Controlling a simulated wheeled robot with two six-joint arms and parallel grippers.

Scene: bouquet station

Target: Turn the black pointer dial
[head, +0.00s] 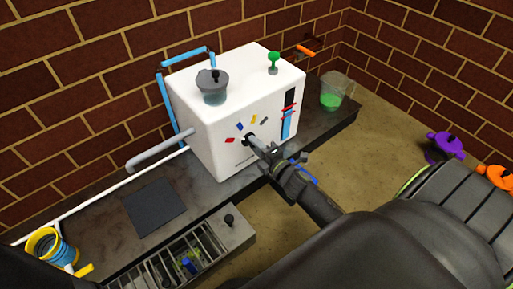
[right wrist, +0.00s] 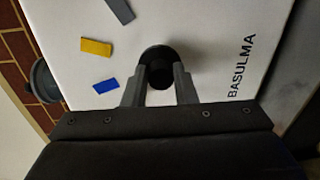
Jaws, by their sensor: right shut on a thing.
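The black pointer dial (head: 249,137) is on the front face of the white machine (head: 208,120). Red, blue, yellow and grey marks sit around it. My right gripper (head: 257,144) reaches the dial from the front right and is shut on it. In the right wrist view the dial (right wrist: 158,66) sits between the two fingers (right wrist: 159,84), one on each side. The yellow mark (right wrist: 96,47) and blue mark (right wrist: 106,86) show beside it there. The dial's pointer direction is hard to make out behind the fingers. My left gripper is not in view.
The machine has a grey side pipe (head: 160,151), a green knob (head: 273,58) and a gauge (head: 288,118). A beaker of green liquid (head: 334,92) stands right. A dark mat (head: 155,207), slatted tray (head: 207,249) and yellow-blue cup (head: 44,243) are at left front.

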